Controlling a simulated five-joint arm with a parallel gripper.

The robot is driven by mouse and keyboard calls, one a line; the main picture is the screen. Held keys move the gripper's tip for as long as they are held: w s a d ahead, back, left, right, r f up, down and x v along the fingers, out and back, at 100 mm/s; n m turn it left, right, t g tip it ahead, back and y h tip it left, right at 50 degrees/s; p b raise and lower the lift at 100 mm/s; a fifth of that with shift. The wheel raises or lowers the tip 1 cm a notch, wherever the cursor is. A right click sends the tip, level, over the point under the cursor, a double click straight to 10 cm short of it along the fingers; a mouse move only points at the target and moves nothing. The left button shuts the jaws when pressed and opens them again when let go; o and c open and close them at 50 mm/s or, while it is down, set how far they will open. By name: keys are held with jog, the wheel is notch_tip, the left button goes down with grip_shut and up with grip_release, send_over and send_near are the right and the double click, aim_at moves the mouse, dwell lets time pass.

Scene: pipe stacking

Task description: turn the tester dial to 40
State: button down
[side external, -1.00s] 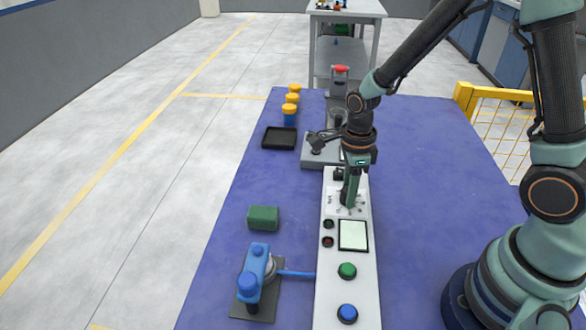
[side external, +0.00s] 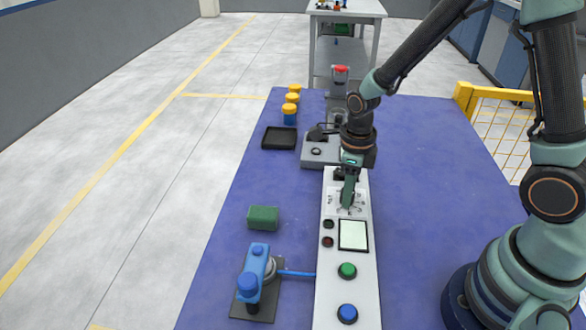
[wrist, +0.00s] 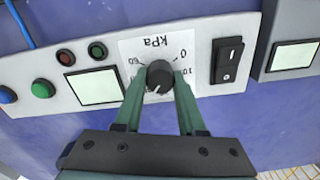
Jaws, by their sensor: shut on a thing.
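The tester is a long white panel (side external: 330,290) on the blue table in the side view; it also shows in the wrist view (wrist: 205,30). Its black dial (wrist: 159,73) sits on a white kPa scale plate (wrist: 128,48). My gripper (wrist: 158,82) is shut on the dial, one green finger on each side. In the side view my gripper (side external: 347,203) reaches down onto the panel and mostly hides the dial. The dial's white mark points toward the bottom of the wrist view, between the fingers. Marks 0 and 60 are readable; the number at the pointer is not.
The panel carries a pale screen (side external: 353,235), a green button (side external: 347,270), a blue button (side external: 347,313) and a black rocker switch (wrist: 227,60). A blue clamp-like device (side external: 254,279) and a green block (side external: 263,217) stand left.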

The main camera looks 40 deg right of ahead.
jog(key=c, duration=0.5)
grip_release()
jog(key=shift+r, duration=0.1)
notch_tip(320, 180, up, 12)
dwell(0.4)
notch_tip(320, 180, up, 6)
jog(key=n+t, duration=0.3)
jog(key=n, duration=1.2)
send_over(360, 206)
jog(key=s+r+n+t, duration=0.1)
jog(key=n, duration=0.4)
jog(key=s+r+n, duration=0.1)
jog(key=n, duration=0.4)
jog(key=s+r+n+t, duration=0.1)
jog(key=n, duration=0.3)
jog(key=shift+s+d+n+t, duration=0.1)
jog(key=shift+d+n+t, duration=0.2)
jog(key=shift+d+n, duration=0.1)
